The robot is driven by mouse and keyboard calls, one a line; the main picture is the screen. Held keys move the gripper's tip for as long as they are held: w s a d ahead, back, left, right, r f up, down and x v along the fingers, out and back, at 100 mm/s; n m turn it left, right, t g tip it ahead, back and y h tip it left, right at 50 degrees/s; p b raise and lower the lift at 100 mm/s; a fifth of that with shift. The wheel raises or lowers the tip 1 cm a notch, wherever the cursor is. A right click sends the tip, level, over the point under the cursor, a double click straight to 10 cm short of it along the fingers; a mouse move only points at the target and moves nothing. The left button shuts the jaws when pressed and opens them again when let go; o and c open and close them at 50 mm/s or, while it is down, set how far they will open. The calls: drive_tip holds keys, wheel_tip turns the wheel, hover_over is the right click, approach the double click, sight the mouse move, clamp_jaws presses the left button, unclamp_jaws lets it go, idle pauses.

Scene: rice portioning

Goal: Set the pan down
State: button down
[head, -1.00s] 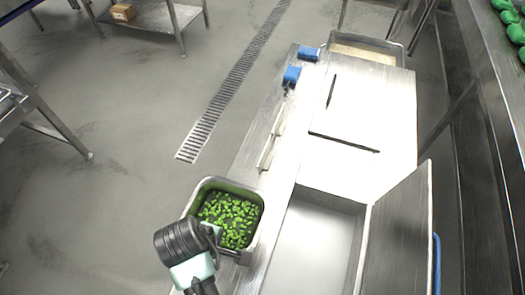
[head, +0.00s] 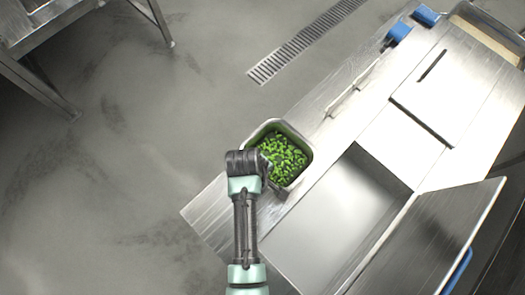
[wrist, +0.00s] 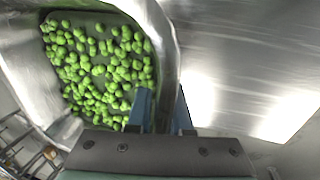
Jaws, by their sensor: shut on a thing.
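The pan (head: 309,150) is a rectangular metal container holding many small green pieces. In the head view it is at the near left part of the steel counter (head: 212,212), beside the open well. My gripper (wrist: 162,108) is shut on the pan's rim, with one blue finger on each side of the wall in the wrist view. The pan (wrist: 165,45) fills the upper left there and looks roughly level. My wrist hides its near left corner in the head view. I cannot tell whether its underside touches the counter.
An open, empty well (head: 335,205) lies right of the pan, with its hinged lid (head: 440,240) raised. Closed lids (head: 450,85) and blue-handled tools (head: 398,31) are farther back. A metal table (head: 40,30) stands at upper left. Open floor lies left.

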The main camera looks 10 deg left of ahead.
drive_tip(key=shift+w+f, duration=0.15)
drive_tip(key=shift+f, duration=0.15)
drive_tip(key=c, duration=1.3)
unclamp_jaws()
drive_tip(key=shift+f, duration=0.1)
drive_tip(key=o, duration=0.5)
drive_tip(key=shift+s, duration=0.2)
drive_tip(key=shift+c, duration=0.2)
